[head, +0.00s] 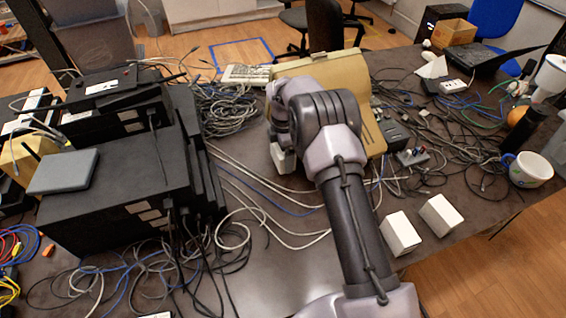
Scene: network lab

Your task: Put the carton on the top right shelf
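Two small white cartons lie near the table's front edge in the head view, to the right of my arm: one (400,233) and another (440,214) just right of it. An open brown cardboard box (453,32) stands at the far right of the table. I cannot tell which of these is the task's carton. My arm reaches over the middle of the table, and its end (282,150) is largely hidden by its own links. A pale block-like part shows there, but I cannot tell whether it is a gripper part or a held thing. No top right shelf is recognisable.
Stacked black network boxes (120,185) with a grey box on top fill the left. A beige case (335,78) stands behind my arm. Loose cables cover much of the table. A white mug (530,169) stands at the right edge. Chairs stand beyond the table.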

